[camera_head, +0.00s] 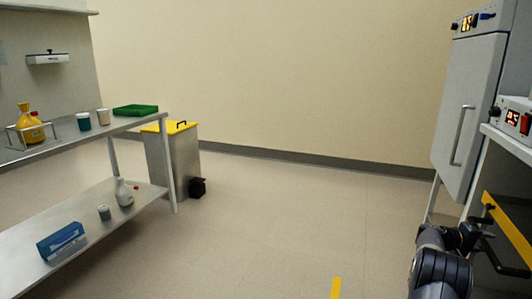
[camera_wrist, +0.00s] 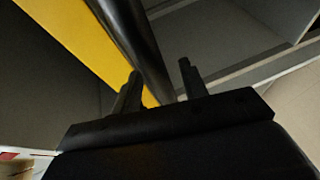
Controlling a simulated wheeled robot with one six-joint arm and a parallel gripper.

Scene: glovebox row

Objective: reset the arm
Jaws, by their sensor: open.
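My arm reaches in from the bottom right of the head view, with my dark gripper (camera_head: 474,238) by the yellow panel (camera_head: 508,228) under the right bench. In the wrist view my gripper (camera_wrist: 159,69) is open, its two fingers apart. The yellow panel (camera_wrist: 75,30) lies behind the bar. In the head view, a dark handle-like bar (camera_head: 497,262) stands out from the panel beside my gripper.
A white cabinet (camera_head: 467,110) and a device with a red display (camera_head: 512,118) stand close above my arm. A steel bench (camera_head: 75,131) with labware is at left, and a yellow-lidded bin (camera_head: 172,160) beyond it. The middle floor (camera_head: 300,215) is clear.

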